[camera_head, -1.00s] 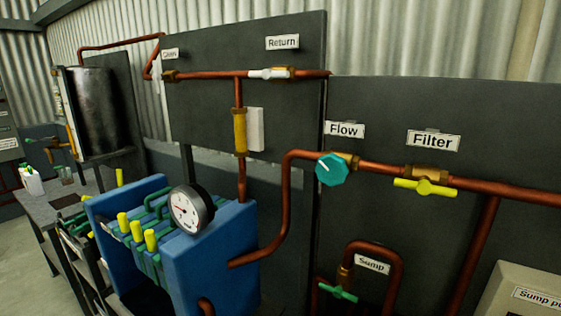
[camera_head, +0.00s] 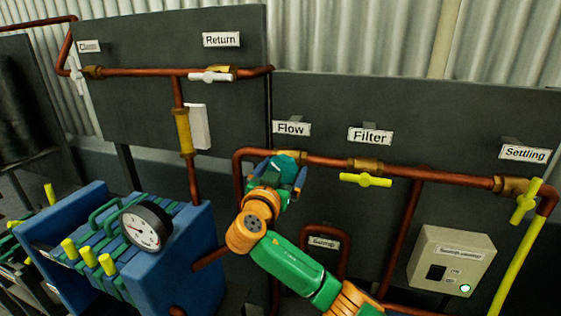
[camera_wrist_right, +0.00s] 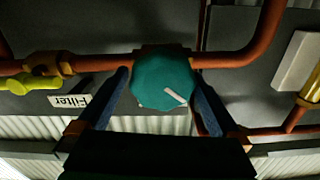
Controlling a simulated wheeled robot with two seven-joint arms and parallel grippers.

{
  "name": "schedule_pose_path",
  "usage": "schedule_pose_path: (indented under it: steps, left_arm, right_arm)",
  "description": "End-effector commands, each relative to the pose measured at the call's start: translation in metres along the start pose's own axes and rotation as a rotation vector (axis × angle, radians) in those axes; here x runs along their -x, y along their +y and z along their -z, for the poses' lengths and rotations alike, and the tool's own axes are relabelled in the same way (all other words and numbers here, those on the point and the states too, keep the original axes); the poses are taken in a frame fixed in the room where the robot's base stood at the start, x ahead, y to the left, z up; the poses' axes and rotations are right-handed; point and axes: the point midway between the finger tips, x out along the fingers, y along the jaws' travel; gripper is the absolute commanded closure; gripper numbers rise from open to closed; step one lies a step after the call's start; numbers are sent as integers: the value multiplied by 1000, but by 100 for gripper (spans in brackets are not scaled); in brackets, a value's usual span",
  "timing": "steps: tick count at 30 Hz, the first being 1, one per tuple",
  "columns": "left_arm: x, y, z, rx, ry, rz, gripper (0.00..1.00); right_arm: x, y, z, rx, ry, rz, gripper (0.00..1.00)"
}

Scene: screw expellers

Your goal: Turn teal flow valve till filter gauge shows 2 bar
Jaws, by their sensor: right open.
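The teal flow valve knob (camera_wrist_right: 163,80) sits on the copper pipe under the Flow label (camera_head: 291,129). In the right wrist view its white pointer line slants to the lower right. My right gripper (camera_head: 285,168) is at the knob; in the wrist view its open fingers (camera_wrist_right: 165,98) stand on either side of the knob, with no clear grip. In the head view the gripper mostly hides the knob. The round filter gauge (camera_head: 147,226) with white face and black rim is on the blue filter press (camera_head: 190,255); its numbers are too small to read. My left gripper is not in view.
A yellow filter handle (camera_head: 365,180) is right of the knob under the Filter label (camera_head: 370,136). A yellow settling valve (camera_head: 526,201) is at the far right. A beige pump box (camera_head: 452,261) is at lower right. Copper pipes run close around the knob.

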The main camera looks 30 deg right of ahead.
Motion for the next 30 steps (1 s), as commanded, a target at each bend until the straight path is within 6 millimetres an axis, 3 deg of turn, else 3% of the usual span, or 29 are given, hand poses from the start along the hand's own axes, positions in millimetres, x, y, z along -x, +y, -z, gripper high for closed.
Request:
schedule_pose_path:
  steps: [7, 15, 23, 30]
  left_arm:
    - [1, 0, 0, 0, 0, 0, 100]
    - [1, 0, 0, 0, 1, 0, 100]
    - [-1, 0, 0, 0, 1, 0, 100]
    - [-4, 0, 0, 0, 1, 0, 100]
  right_arm:
    - [-3, 0, -1, 0, -2, 0, 0]
    - [-3, 0, -2, 1, -2, 1, 66]
    - [-3, 0, -2, 37, -4, 1, 66]
    - [-3, 0, -3, 181, -4, 2, 66]
